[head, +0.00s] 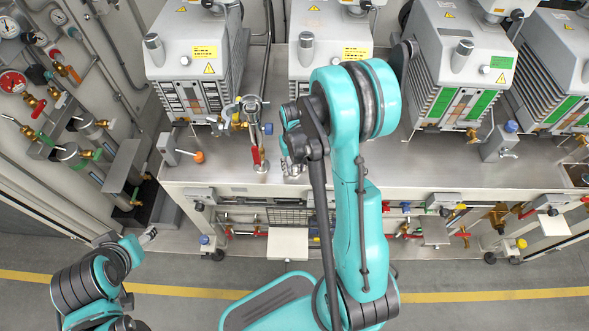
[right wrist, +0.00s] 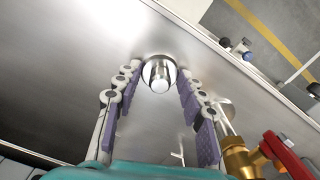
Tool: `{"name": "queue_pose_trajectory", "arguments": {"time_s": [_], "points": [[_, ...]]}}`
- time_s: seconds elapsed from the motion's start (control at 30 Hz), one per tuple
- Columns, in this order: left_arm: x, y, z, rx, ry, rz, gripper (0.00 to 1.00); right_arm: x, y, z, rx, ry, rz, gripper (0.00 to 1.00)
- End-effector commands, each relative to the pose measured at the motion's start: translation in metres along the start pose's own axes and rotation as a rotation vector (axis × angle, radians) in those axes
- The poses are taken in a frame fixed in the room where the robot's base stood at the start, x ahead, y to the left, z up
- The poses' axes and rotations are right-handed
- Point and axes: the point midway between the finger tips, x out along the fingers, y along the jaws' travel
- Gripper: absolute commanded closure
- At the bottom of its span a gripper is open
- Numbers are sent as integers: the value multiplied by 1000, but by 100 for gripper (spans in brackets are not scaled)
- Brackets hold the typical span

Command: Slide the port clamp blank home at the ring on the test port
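My right gripper (head: 291,160) points down at the bench top beside the red-handled valve. In the right wrist view my right gripper (right wrist: 158,84) is open, with purple-padded fingers on both sides of a shiny round metal piece (right wrist: 159,73). The piece stands on the bench, near the fingertips; I cannot tell whether they touch it, or whether it is the clamp blank. A metal fitting with a clamp-like top (head: 247,108), perhaps the test port, stands left of the gripper. Its ring is not clear. My left gripper (head: 149,236) is low at the left, too small to read.
The red valve handle (head: 257,155) and its brass body (right wrist: 240,160) are close to my right gripper. Grey pumps (head: 198,50) line the back of the steel bench (head: 420,170). Bare bench top extends to the right.

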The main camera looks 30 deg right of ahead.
Motion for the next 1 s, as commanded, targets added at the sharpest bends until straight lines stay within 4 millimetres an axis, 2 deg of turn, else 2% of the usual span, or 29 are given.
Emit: {"name": "queue_pose_trajectory", "arguments": {"time_s": [0.03,0.07,0.1,0.47,0.5,0.67,0.8,1.0], "points": [[0,0,0,0,0,0,44,0,0,0,0,0,0,82],[0,0,0,0,0,0,44,0,0,0,0,0,0,90],[0,0,0,0,0,0,44,0,0,0,0,0,0,91],[-1,0,0,0,0,0,44,-1,0,0,0,0,0,92],[-2,0,-1,0,0,0,44,-3,0,0,0,0,0,97],[-9,0,-6,0,0,0,44,-19,0,0,0,1,0,100],[-21,0,-15,0,0,0,44,-46,0,0,0,1,-1,100],[-33,0,-24,0,0,0,44,-71,18,41,4,1,-1,100]]}}
